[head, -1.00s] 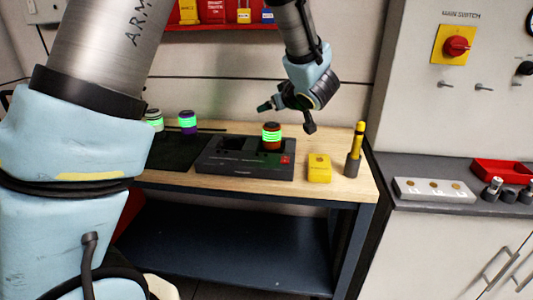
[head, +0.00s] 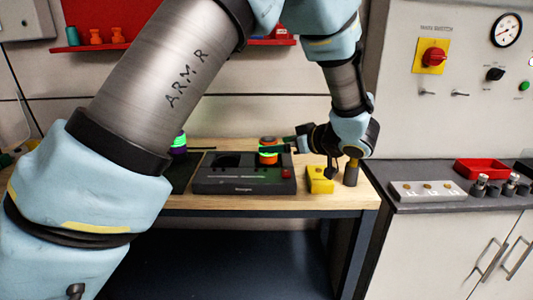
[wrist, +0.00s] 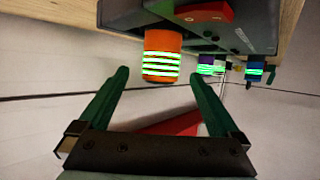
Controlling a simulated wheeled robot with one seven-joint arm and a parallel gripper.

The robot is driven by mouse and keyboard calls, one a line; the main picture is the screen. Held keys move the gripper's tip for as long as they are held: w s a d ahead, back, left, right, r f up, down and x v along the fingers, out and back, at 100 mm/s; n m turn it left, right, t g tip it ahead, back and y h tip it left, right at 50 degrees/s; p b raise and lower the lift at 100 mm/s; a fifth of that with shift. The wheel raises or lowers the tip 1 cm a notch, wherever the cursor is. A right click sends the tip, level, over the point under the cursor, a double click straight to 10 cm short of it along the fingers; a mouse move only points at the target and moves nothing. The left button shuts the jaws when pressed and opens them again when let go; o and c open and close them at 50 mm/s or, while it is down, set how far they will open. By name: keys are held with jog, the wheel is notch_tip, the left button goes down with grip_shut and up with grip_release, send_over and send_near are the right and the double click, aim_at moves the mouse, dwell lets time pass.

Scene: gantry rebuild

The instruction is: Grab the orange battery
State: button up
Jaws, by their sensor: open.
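The orange battery (head: 268,146) has bright green bands and stands upright in the dark charger (head: 230,187) on the wooden bench. My gripper (head: 286,147) is at its right, level with it, fingers pointing left at it. In the wrist view, which looks upside down, the orange battery (wrist: 162,58) hangs from the charger (wrist: 125,14) at the top. My gripper's two green fingers (wrist: 159,75) are spread, with the battery's banded end in the gap between the tips. I see space on both sides of it. How deep it sits between the fingers is unclear.
A yellow block (head: 320,181) and a yellow-topped tool (head: 351,172) stand on the bench right of the charger, under my wrist. A purple battery (head: 178,143) is to the left, partly behind my arm. A grey cabinet counter (head: 430,205) adjoins at right.

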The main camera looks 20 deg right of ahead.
jog(key=p+x, duration=0.2)
jog(key=x, duration=0.5)
jog(key=shift+w+a+f, duration=0.1)
jog(key=shift+w, duration=0.1)
grip_shut()
dwell(0.6)
